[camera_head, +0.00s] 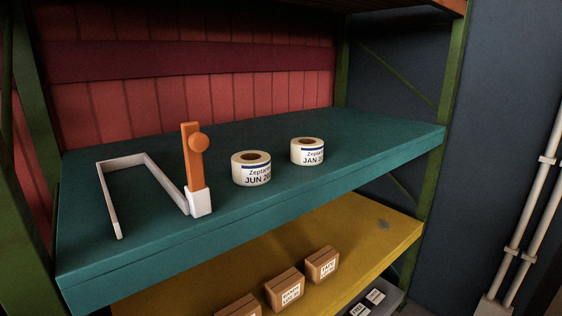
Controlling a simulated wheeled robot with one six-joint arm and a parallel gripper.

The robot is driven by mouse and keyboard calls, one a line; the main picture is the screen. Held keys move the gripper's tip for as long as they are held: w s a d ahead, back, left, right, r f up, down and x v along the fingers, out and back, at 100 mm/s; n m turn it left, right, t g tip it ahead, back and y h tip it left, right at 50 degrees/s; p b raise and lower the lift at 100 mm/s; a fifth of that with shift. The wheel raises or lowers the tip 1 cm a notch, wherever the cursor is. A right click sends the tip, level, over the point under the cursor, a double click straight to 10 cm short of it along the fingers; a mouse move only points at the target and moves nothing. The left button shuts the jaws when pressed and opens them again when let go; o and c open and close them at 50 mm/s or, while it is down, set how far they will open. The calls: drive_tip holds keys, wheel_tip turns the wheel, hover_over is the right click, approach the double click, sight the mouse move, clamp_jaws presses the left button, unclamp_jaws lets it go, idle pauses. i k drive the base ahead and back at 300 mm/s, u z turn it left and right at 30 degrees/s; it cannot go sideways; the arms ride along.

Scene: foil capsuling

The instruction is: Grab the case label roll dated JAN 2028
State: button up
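Two cream label rolls with blue-banded labels stand upright on the teal shelf (340,165). The right roll (308,152) reads "Zepta" and "JAN 20", with the rest of the date curving out of sight. The left roll (251,169) reads "Zepta" and "JUN 20", with its year also cut off by the curve. The two rolls stand apart, the JAN roll further back and to the right. My gripper is not visible in this view.
Left of the rolls stand an orange upright piece with a round knob (194,158) and a thin white U-shaped frame (113,200). A yellow shelf (380,236) below holds several small brown boxes (322,264). Green rack posts (455,75) flank the shelves. The teal shelf right of the JAN roll is clear.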

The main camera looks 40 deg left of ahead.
sight(304, 151)
drive_tip(key=u, duration=0.9)
drive_tip(key=i, duration=0.9)
drive_tip(key=u, duration=1.15)
